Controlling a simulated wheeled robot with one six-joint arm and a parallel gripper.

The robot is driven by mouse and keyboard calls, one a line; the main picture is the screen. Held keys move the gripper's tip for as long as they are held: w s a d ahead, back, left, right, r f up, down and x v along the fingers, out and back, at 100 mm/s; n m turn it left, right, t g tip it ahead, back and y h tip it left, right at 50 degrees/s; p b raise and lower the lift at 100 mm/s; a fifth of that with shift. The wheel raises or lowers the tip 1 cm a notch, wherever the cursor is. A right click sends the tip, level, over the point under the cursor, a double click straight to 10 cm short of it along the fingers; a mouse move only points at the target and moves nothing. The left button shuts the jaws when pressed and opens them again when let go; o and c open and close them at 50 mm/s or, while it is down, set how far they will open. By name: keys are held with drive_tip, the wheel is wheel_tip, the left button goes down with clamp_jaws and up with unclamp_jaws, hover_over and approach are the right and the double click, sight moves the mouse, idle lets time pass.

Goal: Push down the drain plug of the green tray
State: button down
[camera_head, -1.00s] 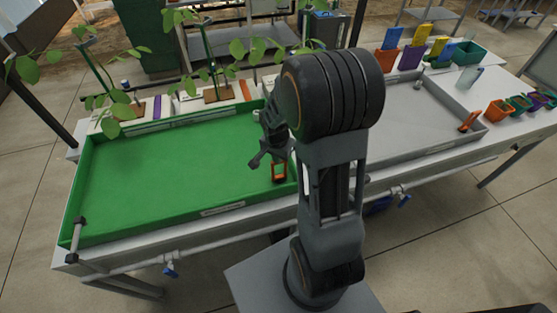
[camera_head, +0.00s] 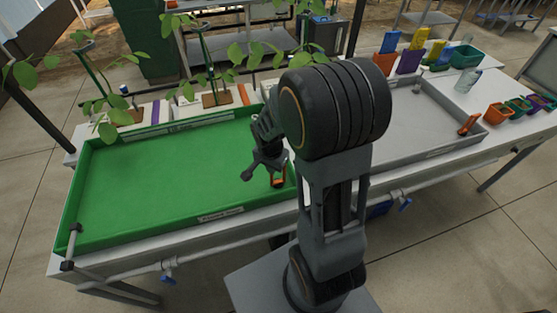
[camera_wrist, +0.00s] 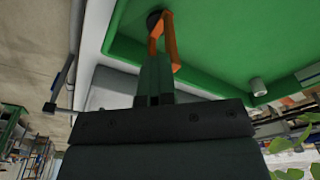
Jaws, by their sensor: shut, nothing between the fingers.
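The green tray (camera_head: 160,175) lies left of my arm in the head view. Its drain plug (camera_head: 279,181) has an orange handle and stands near the tray's front right corner, partly covered by my gripper. In the wrist view the plug's orange loop (camera_wrist: 172,42) rises from a dark round base on the green floor. My gripper (camera_head: 266,172) is over that corner, shut and empty. In the wrist view its closed fingers (camera_wrist: 154,62) point at the plug, with the tips close beside the loop. I cannot tell whether they touch it.
A pale cylindrical fitting (camera_wrist: 257,87) stands in the green tray's corner. Potted seedlings (camera_head: 215,98) line the back edge.

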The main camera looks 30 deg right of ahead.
wheel_tip(320, 180, up, 14)
drive_tip(key=s+a, duration=0.1)
drive_tip(key=shift+a+f, duration=0.15)
drive_tip(key=shift+a, duration=0.2)
idle(0.4)
drive_tip(key=shift+s, duration=0.1)
idle(0.4)
drive_tip(key=s+a+r+n+t, duration=0.1)
drive_tip(key=s+a+n, duration=0.1)
drive_tip(key=s+n, duration=0.2)
drive_tip(key=s+a+r+n+t+y, duration=0.1)
drive_tip(key=s+a+n+t, duration=0.1)
drive_tip(key=s+n, duration=0.2)
drive_tip(key=shift+a+r+n, duration=0.15)
drive_tip(key=shift+a+n, duration=0.1)
drive_tip(key=shift+n, duration=1.55)
